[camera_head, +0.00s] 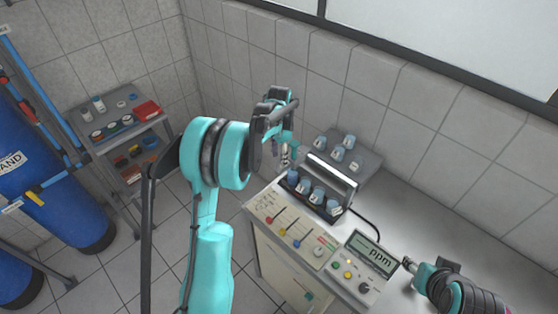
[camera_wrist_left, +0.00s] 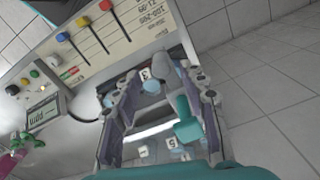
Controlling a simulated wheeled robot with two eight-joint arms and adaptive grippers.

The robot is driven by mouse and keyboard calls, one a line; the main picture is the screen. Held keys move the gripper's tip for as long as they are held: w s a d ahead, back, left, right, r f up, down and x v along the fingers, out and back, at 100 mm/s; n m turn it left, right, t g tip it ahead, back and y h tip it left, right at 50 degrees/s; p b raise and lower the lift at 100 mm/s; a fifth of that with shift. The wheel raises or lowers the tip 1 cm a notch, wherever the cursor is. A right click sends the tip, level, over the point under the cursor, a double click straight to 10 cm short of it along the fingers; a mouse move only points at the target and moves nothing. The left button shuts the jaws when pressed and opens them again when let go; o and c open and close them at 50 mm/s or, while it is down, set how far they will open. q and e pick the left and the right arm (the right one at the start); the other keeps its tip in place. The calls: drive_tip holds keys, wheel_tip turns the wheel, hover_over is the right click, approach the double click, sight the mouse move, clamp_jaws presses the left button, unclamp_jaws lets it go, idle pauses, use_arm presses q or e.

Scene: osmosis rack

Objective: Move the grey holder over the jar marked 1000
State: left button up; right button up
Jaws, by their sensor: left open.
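My left gripper (camera_head: 284,118) is raised at the left end of a dark carrier (camera_head: 333,213). It is open. In the left wrist view its fingers (camera_wrist_left: 165,110) spread above the carrier, with a teal piece between them. Several blue-grey jars with white labels, such as this one (camera_head: 317,195), stand in the carrier under a pale metal handle (camera_head: 333,172). I cannot read 1000 on any label. A small metallic piece (camera_head: 285,156) hangs below my left gripper; I cannot tell if it is the grey holder. My right gripper (camera_head: 409,265) is low beside the meter.
The white console (camera_head: 262,203) has coloured sliders and a ppm meter (camera_head: 372,253). A grey stand (camera_head: 369,166) behind the carrier bears several more jars. A shelf (camera_head: 95,155) and blue tanks (camera_head: 45,195) stand at left.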

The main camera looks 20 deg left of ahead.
sight(279, 162)
use_arm(q)
wheel_tip(279, 162, down, 3)
drive_tip(key=shift+w+r, duration=0.1)
drive_tip(key=shift+w, duration=0.05)
drive_tip(key=shift+f, duration=0.55)
clamp_jaws()
drive_tip(key=shift+d, duration=0.1)
drive_tip(key=s+d+b, duration=0.1)
drive_tip(key=s+d, duration=0.2)
drive_tip(key=d, duration=0.7)
drive_tip(key=s+d+b, duration=0.2)
drive_tip(key=s+d, duration=0.2)
drive_tip(key=d, duration=0.6)
